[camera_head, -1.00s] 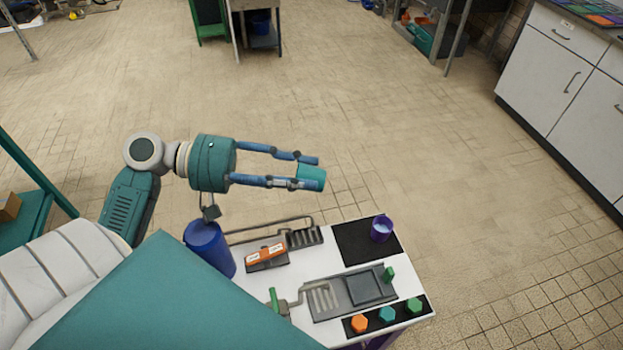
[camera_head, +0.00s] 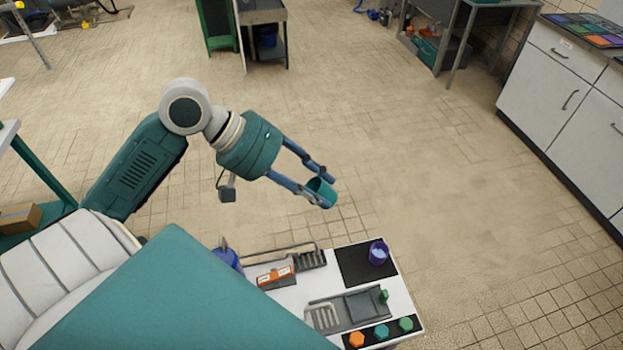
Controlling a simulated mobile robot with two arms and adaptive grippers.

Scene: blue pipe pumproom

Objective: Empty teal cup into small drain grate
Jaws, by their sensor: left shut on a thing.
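My left gripper (camera_head: 326,190) is shut on the teal cup (camera_head: 317,198), with its fingers on either side. The cup is in the air beyond the back edge of the white worktop (camera_head: 400,300). Its open mouth shows, and it looks tilted. I cannot tell what is inside. A small dark slotted grate (camera_head: 313,258) sits at the back of the worktop, below the cup in the picture. A larger slotted grate (camera_head: 322,316) is in the grey basin unit nearer the front. My right gripper is out of view.
A purple cup (camera_head: 378,252) with pale contents stands on a black mat (camera_head: 352,268). An orange-labelled block (camera_head: 276,277), a blue container (camera_head: 228,257) and coloured knobs (camera_head: 381,331) are also on the worktop. A thin rail runs behind the block. White cabinets (camera_head: 560,85) stand right; open floor lies beyond.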

